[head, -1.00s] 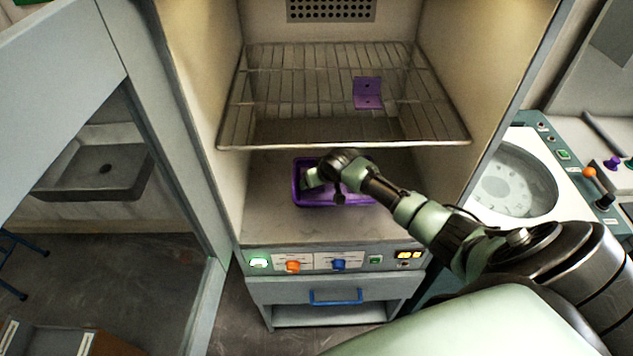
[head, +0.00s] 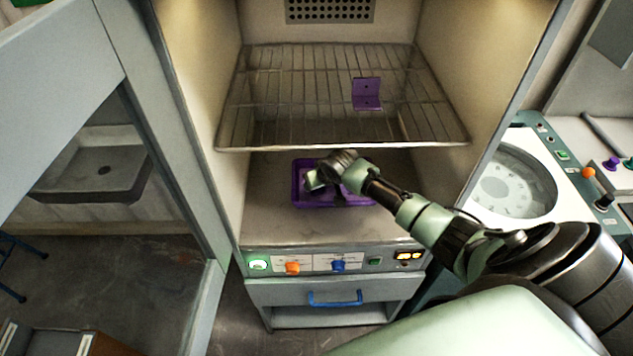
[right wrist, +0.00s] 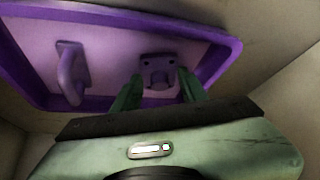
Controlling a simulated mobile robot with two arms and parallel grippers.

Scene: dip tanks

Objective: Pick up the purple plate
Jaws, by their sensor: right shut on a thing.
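My right gripper (head: 318,181) reaches into the lower part of the open cabinet, over a shallow purple tray (head: 298,188). In the right wrist view, its green fingers (right wrist: 158,92) are shut on a small purple plate-like piece (right wrist: 158,68) with two dark holes. That piece is in or just over the tray (right wrist: 228,62); I cannot tell whether they touch. A purple hook-shaped piece (right wrist: 70,72) is beside it in the tray. In the head view my gripper and wrist hide most of the tray's contents. My left gripper is not in view.
A wire rack (head: 290,100) spans the cabinet above my right gripper, with a bent purple bracket (head: 366,93) on it. Cabinet walls stand close on both sides. A control panel with knobs (head: 338,264) is below. A round basin (head: 510,182) is at right, a sink (head: 100,172) at left.

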